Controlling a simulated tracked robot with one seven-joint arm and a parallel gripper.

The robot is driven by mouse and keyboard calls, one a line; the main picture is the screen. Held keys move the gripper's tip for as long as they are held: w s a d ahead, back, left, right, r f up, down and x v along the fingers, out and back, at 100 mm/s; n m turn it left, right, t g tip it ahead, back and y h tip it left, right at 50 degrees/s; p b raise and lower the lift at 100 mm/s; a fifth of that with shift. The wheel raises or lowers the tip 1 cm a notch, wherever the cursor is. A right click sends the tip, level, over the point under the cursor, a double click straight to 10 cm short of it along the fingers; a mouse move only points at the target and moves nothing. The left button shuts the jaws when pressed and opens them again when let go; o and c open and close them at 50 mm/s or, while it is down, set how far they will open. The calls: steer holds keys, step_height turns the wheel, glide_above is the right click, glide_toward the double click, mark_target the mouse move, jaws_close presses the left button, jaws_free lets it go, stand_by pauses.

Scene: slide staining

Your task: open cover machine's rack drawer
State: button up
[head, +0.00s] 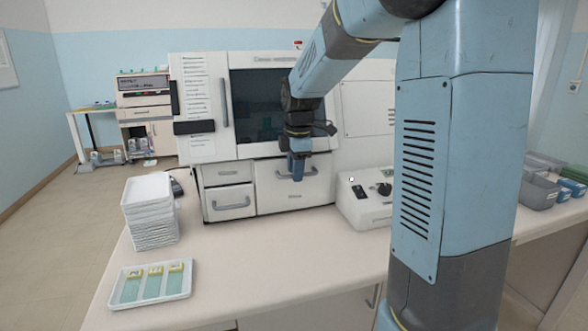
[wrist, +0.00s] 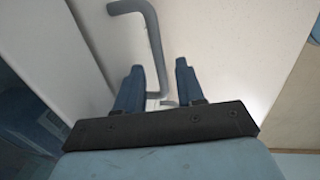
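The cover machine (head: 206,120) is the large white cabinet with a dark window, standing at the back of the bench. Its wide lower drawer (head: 270,201) is shut and has a grey bar handle (head: 318,171). The small label on that drawer is too small to read. My gripper (head: 297,176) points down in front of the wide drawer, at its handle. In the wrist view, my gripper (wrist: 158,68) is open, and part of a grey bent handle (wrist: 153,45) shows between the two blue fingers. I cannot tell whether a finger touches it.
Two smaller shut drawers (head: 229,197) lie left of the wide one. A stack of white trays (head: 150,221) and a tray with slides (head: 128,293) stand at the front left. A control box (head: 362,207) stands to the right. The bench middle is clear.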

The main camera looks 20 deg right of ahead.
jaws_close()
stand_by(0.4)
stand_by(0.4)
